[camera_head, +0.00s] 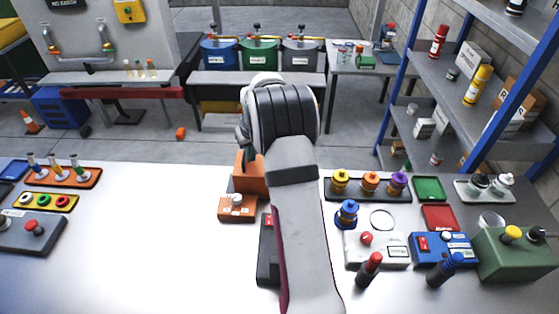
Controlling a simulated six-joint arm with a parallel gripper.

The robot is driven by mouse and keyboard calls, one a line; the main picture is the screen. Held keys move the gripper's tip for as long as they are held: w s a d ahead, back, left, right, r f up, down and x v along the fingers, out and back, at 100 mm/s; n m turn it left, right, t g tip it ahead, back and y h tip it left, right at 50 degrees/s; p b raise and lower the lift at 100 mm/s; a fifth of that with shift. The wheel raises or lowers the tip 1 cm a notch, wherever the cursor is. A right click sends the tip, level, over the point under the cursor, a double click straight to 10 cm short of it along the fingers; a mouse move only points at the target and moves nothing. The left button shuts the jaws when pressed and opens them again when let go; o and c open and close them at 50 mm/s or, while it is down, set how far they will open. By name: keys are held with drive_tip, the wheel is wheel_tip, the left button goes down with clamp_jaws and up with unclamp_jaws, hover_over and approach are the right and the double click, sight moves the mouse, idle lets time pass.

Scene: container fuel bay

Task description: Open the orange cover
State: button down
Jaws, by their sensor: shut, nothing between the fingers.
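An orange upright piece (248,178), which looks like the orange cover, stands on the white table near the middle, partly hidden by my arm. Just in front of it is a low orange base (231,212) with a white round knob (237,199) on top. I cannot tell whether the two are joined or how the cover is hinged. My gripper (244,146) is shut and empty, pointing down just above the top of the orange piece. Its tips are small and partly hidden, so I cannot tell whether they touch it.
A dark box with red (267,250) lies partly behind my arm. To the right are a rack of coloured knobs (368,196), a white button box (377,250), a blue box (443,249) and a green box (515,257).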

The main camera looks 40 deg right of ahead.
drive_tip(key=shift+w+a, duration=1)
drive_tip(key=shift+s+d+r, duration=0.15)
drive_tip(key=shift+s+d, duration=0.15)
drive_tip(key=shift+r, duration=3.9)
drive_tip(key=s+a+r+m+g+y, duration=0.1)
drive_tip(key=s+a+r, duration=0.2)
drive_tip(key=s+a, duration=0.55)
drive_tip(key=s+a+r+y, duration=0.1)
drive_tip(key=s+a+r, duration=0.2)
drive_tip(key=s+a, duration=0.55)
drive_tip(key=s+a+f+g, duration=0.1)
drive_tip(key=s+a+f, duration=0.1)
drive_tip(key=s+a, duration=0.3)
drive_tip(key=s+a+f+m+g, duration=0.1)
drive_tip(key=s+a, duration=0.4)
drive_tip(key=s, duration=0.8)
drive_tip(key=shift+s+a+f+m+y, duration=0.15)
drive_tip(key=shift+a+f+m+y, duration=0.15)
drive_tip(key=shift+a+f, duration=0.1)
